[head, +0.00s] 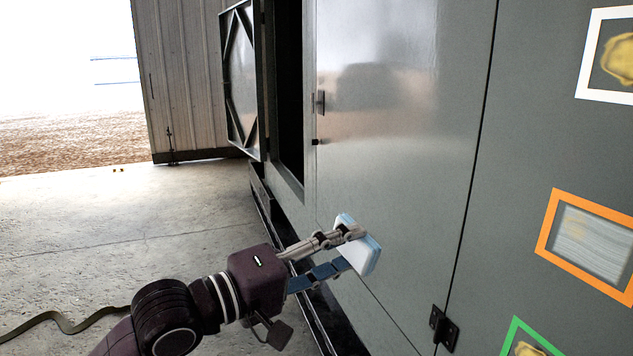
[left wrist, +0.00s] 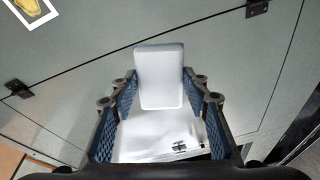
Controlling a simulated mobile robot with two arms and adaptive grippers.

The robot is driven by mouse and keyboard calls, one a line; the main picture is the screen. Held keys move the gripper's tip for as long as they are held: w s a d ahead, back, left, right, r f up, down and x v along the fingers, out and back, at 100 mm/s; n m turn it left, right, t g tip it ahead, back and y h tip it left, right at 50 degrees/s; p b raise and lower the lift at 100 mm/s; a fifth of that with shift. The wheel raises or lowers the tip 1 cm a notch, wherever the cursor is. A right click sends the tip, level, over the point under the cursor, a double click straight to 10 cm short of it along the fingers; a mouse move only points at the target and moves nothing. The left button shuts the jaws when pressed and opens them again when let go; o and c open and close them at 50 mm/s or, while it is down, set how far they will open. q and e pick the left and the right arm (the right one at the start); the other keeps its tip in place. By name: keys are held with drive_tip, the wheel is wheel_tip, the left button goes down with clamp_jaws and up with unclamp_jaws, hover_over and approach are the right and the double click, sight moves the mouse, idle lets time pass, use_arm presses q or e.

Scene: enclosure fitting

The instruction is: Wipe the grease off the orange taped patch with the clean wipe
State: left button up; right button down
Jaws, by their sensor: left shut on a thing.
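The orange taped patch (head: 547,221) is on the grey enclosure wall at the right of the head view. Inside its tape are pale, whitish streaks, with a faint yellowish tint towards the upper left. My left gripper (head: 350,249) is shut on a white and light-blue wipe (head: 366,258), in front of the enclosure door and well to the left of the orange patch. The wipe (left wrist: 160,75) also shows between the fingers in the left wrist view. Whether it touches the door cannot be told. My right gripper is not in view.
A white taped patch (head: 580,78) with a thick yellow smear is above the orange one. A green taped patch (head: 511,335) with yellow in it is below. A black hinge (head: 444,327) sticks out between wipe and patches. An enclosure door (head: 240,75) stands open at the back.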

use_arm(q)
drive_tip(key=s+a+f+n+t+y, duration=0.1)
drive_tip(key=s+a+f, duration=0.3)
drive_tip(key=f, duration=0.4)
drive_tip(key=s+a+f+n+t+y, duration=0.2)
drive_tip(key=s+a+f, duration=0.3)
drive_tip(key=f, duration=0.3)
drive_tip(key=s+a+f+n+t+y, duration=0.1)
drive_tip(key=s+a+f, duration=0.3)
drive_tip(key=f, duration=0.4)
drive_tip(key=s+a+f+n+t+y, duration=0.2)
drive_tip(key=s+a+y, duration=0.1)
drive_tip(key=s+a, duration=0.3)
drive_tip(key=a+r+n+y, duration=0.1)
drive_tip(key=y, duration=0.1)
drive_tip(key=w+a+r+n+t+y, duration=0.1)
drive_tip(key=n+y, duration=0.1)
drive_tip(key=y, duration=0.1)
drive_tip(key=a+r+n+y+p, duration=0.1)
drive_tip(key=a+n+y, duration=0.1)
drive_tip(key=shift+w+r+t+y, duration=0.25)
drive_tip(key=shift+w+t+y, duration=0.05)
drive_tip(key=shift+w+y, duration=0.1)
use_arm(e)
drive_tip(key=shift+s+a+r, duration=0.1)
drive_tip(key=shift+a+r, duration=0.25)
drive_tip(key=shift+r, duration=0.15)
